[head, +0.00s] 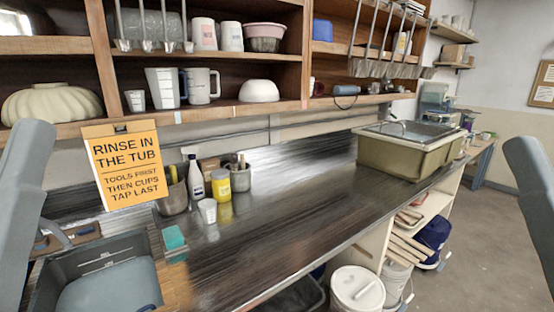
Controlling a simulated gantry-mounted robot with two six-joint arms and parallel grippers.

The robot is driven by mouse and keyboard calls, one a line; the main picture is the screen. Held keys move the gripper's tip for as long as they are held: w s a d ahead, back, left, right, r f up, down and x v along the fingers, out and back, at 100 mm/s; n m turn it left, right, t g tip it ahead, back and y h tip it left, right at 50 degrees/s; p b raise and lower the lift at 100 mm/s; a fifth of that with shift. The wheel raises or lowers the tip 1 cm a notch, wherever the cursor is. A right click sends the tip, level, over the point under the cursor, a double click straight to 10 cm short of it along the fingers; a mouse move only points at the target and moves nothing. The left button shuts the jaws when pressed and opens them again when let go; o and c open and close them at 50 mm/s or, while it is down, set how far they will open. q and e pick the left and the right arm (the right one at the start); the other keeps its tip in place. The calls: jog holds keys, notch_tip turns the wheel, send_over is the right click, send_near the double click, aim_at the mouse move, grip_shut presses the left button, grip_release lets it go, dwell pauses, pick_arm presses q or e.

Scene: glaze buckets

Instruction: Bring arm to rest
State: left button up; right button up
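Neither of my grippers shows in the head view. A grey link of my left arm (22,190) stands at the left edge. A grey link of my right arm (532,195) shows at the right edge, over the floor side. Both links are apart from the objects on the counter. Whether the grippers are open or shut, or hold anything, is out of sight.
A dark counter (290,210) runs to the back right, mostly clear in the middle. A tub of water (60,272) sits front left below an orange sign (124,165). Bottles, cups and a yellow jar (221,187) stand nearby. A sink (390,155) is at the far end.

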pick_arm(q)
notch_tip(320, 180, up, 36)
jog(key=w+n+g+p, duration=0.1)
jog(key=w+n+p, duration=0.1)
jog(key=p, duration=3.6)
jog(key=shift+w+n, duration=0.2)
jog(key=shift+n, duration=0.2)
jog(key=shift+r, duration=0.15)
